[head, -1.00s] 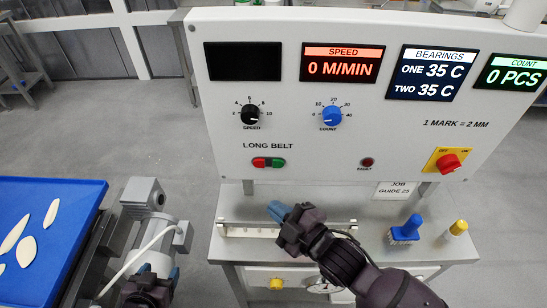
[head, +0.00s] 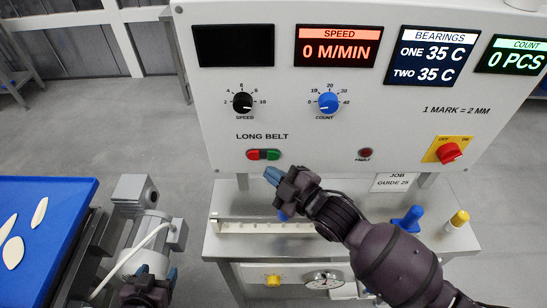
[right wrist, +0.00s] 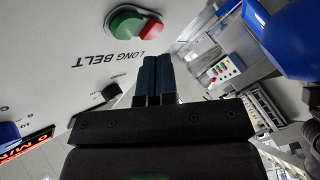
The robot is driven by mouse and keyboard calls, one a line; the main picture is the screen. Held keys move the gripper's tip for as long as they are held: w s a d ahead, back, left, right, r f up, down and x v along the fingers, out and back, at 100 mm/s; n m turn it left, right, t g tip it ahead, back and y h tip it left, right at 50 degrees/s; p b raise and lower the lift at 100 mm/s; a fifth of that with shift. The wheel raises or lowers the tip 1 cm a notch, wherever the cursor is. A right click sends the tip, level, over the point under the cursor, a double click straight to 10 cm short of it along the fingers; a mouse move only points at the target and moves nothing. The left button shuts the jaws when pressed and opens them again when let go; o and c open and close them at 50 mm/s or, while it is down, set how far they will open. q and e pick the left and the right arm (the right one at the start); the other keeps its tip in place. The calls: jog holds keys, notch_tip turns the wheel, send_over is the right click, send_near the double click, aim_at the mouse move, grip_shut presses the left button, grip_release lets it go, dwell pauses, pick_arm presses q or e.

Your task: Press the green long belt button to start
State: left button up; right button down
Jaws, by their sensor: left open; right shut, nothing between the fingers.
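The green long belt button (head: 273,154) sits beside a red button (head: 254,155) on the white control panel, under the words LONG BELT. In the right wrist view the green button (right wrist: 125,20) is near the top, above the fingertips. My right gripper (head: 272,175) is shut and empty, with its blue fingertips just below the green button in the head view. Its fingers also show in the right wrist view (right wrist: 153,78). No contact with the button is visible. My left gripper (head: 157,275) is low at the left, open, beside the grey motor.
The panel (head: 340,135) also has a black speed knob (head: 242,103), a blue count knob (head: 328,103) and a red switch on yellow (head: 449,152). The speed display (head: 338,47) reads 0 M/MIN. A blue belt (head: 50,240) with pasta pieces is at the left.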

aim_at(274, 155)
jog(key=shift+w+r, duration=0.1)
jog(key=shift+w, duration=0.7)
dwell(0.6)
dwell(0.8)
jog(key=shift+w, duration=0.15)
jog(key=shift+w, duration=0.25)
dwell(0.3)
